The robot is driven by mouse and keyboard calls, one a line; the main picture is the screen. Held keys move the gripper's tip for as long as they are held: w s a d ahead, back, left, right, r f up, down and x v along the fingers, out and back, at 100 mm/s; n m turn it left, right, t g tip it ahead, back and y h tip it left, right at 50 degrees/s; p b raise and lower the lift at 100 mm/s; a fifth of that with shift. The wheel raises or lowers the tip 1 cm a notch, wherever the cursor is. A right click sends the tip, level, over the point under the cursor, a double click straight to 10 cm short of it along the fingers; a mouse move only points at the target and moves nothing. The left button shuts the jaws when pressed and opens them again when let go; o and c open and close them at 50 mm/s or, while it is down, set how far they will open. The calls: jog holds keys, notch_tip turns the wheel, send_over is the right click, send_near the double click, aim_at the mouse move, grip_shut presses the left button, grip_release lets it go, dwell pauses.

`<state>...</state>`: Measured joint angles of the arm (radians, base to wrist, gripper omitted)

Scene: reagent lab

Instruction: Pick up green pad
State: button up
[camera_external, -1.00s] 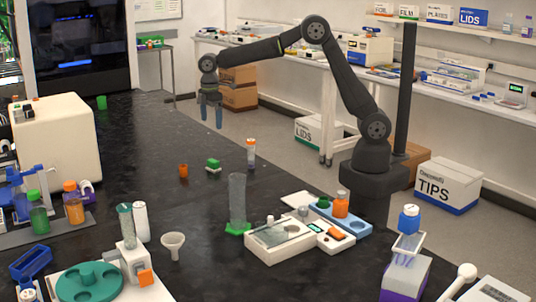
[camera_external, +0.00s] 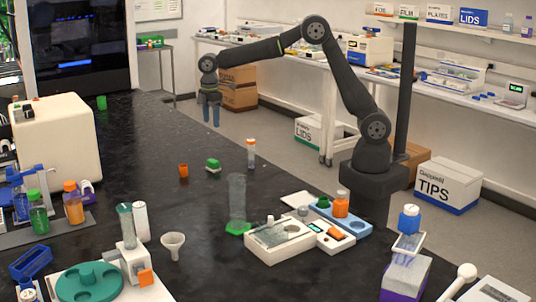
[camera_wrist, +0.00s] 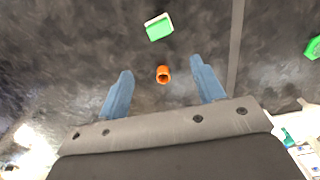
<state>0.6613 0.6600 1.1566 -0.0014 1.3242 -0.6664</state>
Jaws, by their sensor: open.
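The green pad (camera_external: 213,163) is a small green block on a white base, lying on the black bench beyond the clear cylinder. It also shows in the wrist view (camera_wrist: 158,27), at the top, just left of the middle. My gripper (camera_external: 211,122) is open and empty, raised well above the bench. In the wrist view my gripper's two blue fingers (camera_wrist: 162,78) are spread wide. The pad appears past their tips, with nothing between the jaws in contact.
An orange cup (camera_external: 183,170) stands close to the pad; in the wrist view it (camera_wrist: 163,75) appears between the fingers. An orange-capped tube (camera_external: 251,154) stands upright right of the pad. A clear cylinder (camera_external: 237,200) on a green base stands nearer.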

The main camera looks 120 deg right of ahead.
jog(key=a+n+h, duration=0.1)
jog(key=n, duration=0.3)
jog(key=n+h, duration=0.4)
jog(key=n, duration=1.2)
send_near(213, 160)
jog(key=shift+t+y, duration=0.3)
jog(key=shift+t, duration=0.1)
jog(key=x, duration=1)
jog(key=shift+s+d+f, duration=0.15)
jog(key=shift+s+d, duration=0.15)
jog(key=c, duration=1.1)
